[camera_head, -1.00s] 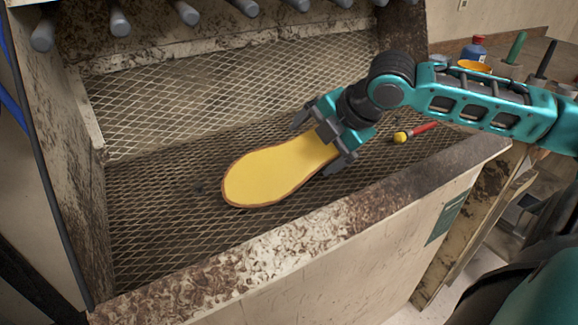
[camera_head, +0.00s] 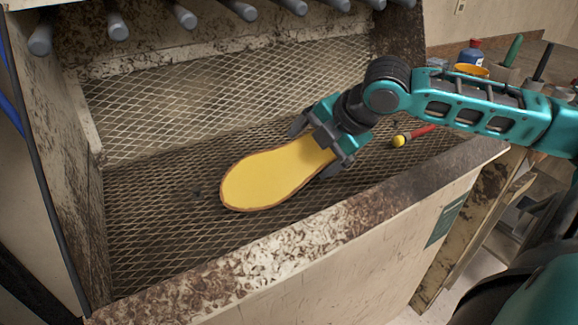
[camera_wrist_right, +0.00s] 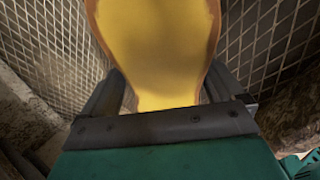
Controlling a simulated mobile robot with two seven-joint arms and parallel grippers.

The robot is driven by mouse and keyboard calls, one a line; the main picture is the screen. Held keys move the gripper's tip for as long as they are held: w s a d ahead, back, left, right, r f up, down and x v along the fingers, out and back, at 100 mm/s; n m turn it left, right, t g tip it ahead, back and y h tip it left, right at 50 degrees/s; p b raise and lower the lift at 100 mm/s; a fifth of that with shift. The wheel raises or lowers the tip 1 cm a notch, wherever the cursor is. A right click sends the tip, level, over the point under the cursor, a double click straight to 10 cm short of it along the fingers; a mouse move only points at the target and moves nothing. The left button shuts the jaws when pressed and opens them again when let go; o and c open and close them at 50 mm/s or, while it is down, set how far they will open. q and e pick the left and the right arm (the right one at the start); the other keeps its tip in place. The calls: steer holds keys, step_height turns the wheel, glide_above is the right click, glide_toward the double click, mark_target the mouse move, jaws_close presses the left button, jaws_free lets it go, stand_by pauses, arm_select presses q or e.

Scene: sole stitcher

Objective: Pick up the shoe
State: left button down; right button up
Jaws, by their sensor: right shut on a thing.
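The shoe, seen as a yellow sole with a brown edge (camera_head: 268,178), is over the mesh floor of the bin in the head view. My right gripper (camera_head: 328,150) is shut on its right end, with a finger on either side of it. In the right wrist view the yellow sole (camera_wrist_right: 155,50) runs up and away from between the two fingers (camera_wrist_right: 160,98). I cannot tell whether the sole touches the mesh. My left gripper is not in view.
The mesh floor (camera_head: 150,225) is framed by a stained front ledge (camera_head: 250,280) and a left wall (camera_head: 65,150). A yellow-tipped red tool (camera_head: 412,135) lies right of the gripper. Grey pegs (camera_head: 238,9) line the top. A blue bottle (camera_head: 470,52) stands at the back right.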

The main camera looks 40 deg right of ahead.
steer(key=shift+r, duration=0.1)
steer(key=shift+r, duration=0.55)
step_height(320, 180, up, 19)
steer(key=p, duration=0.7)
steer(key=shift+p, duration=0.35)
steer(key=shift+f, duration=0.1)
